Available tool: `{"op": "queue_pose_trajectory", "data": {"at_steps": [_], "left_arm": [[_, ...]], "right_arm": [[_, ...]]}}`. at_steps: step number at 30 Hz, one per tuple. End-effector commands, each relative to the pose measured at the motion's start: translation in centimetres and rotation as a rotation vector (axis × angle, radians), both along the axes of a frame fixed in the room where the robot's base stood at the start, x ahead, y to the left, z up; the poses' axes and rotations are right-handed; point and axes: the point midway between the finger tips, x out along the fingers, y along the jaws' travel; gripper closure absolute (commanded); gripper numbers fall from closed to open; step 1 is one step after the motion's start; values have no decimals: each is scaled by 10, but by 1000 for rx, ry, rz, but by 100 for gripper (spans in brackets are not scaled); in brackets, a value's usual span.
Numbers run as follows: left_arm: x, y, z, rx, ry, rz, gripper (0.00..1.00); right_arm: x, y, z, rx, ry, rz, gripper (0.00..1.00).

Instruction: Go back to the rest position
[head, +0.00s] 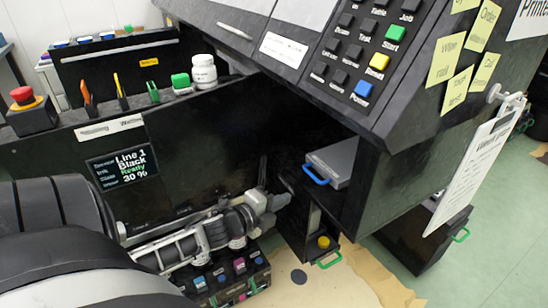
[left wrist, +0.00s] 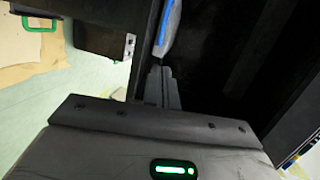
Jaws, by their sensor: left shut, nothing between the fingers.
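My left arm reaches in from the left in the head view. Its gripper (head: 272,203) is in front of the machine's dark front, beside the open compartment. In the left wrist view the narrow dark fingers (left wrist: 162,88) are together with nothing between them. Their tips are close to the grey unit with a blue handle (left wrist: 168,28); I cannot tell whether they touch. That grey unit (head: 338,160) also shows in the head view, in the upper opening. My right gripper is not in view.
A crate of several ink bottles (head: 240,284) is below my arm. A clipboard (head: 472,165) hangs at right. Green floor is clear at lower right.

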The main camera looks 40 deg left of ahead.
Motion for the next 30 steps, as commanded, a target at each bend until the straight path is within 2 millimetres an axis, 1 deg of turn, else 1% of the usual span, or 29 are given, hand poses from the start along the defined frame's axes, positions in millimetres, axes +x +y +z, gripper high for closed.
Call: {"op": "queue_pose_trajectory", "data": {"at_steps": [1, 4, 13, 14, 16, 17, 20, 21, 23, 24, 27, 30], "left_arm": [[-7, 0, 1, -1, 2, 0, 100], [-14, 1, 3, 0, 1, 1, 100], [-17, 0, 3, -2, 1, 0, 100], [-18, -1, 3, -12, 4, 2, 100], [-23, -12, 1, -79, 24, 17, 100], [-28, -21, -1, -134, 39, 29, 100], [-50, -66, -7, -412, 126, 97, 100], [-61, -89, -8, -551, 173, 136, 100], [-78, -123, -8, -760, 247, 197, 100], [-89, -145, -6, -892, 295, 237, 100], [-113, -193, 2, -1172, 406, 332, 100], [-128, -226, 12, -1363, 489, 400, 100]], "right_arm": [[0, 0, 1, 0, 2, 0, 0], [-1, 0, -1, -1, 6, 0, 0], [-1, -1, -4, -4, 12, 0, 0], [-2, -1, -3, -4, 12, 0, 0], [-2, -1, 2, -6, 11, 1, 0], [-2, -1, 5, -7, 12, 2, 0], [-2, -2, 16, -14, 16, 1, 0], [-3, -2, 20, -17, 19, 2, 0], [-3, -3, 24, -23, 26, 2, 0], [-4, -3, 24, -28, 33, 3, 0], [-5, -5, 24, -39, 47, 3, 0], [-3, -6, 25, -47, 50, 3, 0]]}}
